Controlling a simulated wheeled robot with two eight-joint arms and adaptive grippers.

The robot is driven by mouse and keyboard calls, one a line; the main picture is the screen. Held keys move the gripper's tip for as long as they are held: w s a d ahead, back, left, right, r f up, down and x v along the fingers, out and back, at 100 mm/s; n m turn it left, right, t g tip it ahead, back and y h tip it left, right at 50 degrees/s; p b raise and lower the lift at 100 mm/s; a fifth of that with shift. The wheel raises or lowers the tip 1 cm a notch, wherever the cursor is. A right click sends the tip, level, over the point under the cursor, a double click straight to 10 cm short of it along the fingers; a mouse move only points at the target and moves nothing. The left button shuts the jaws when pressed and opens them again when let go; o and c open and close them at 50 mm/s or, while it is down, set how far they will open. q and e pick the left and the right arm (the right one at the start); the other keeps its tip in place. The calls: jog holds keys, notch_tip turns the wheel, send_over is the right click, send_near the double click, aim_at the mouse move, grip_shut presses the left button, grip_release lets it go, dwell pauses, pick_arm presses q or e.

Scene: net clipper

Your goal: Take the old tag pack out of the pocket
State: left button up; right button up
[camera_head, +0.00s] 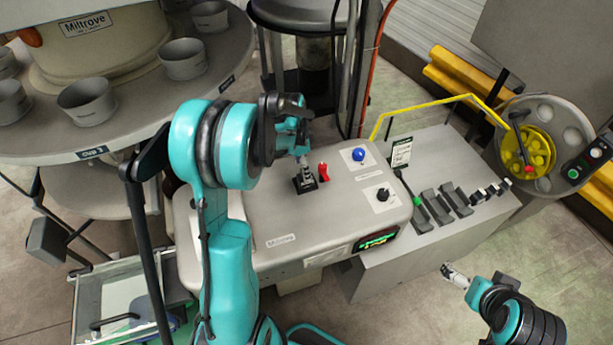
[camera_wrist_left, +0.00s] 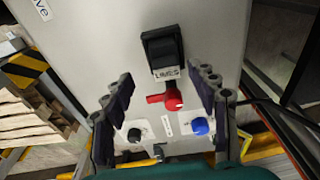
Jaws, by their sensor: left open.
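A black upright holder (camera_head: 304,184) stands on the grey console top; in the left wrist view it is a black block (camera_wrist_left: 162,45) with a white lettered label (camera_wrist_left: 166,73) on its lower edge. I cannot tell whether it is the pocket or where the tag pack is. My left gripper (camera_head: 303,160) is above it in the head view, partly covering it. In the left wrist view this gripper (camera_wrist_left: 163,105) is open, its fingers spread and empty, with the block ahead. My right gripper (camera_head: 455,275) hangs right of the console, apart from it; its jaws are too small to read.
A red lever (camera_head: 323,172), a blue knob (camera_head: 359,154) and a black knob (camera_head: 383,194) sit beside the holder. Grey slotted holders (camera_head: 437,207) stand on the side table (camera_head: 455,155). A yellow rail (camera_head: 425,104) rises behind it. A carousel with cups (camera_head: 87,100) fills the upper left.

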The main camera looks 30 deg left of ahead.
pick_arm(q)
jog(key=f, duration=0.3)
jog(key=w+f, duration=0.1)
jog(key=f, duration=0.1)
jog(key=shift+w+f+b, duration=0.2)
jog(key=shift+f+b, duration=0.15)
jog(key=shift+f, duration=0.05)
jog(key=c, duration=1.3)
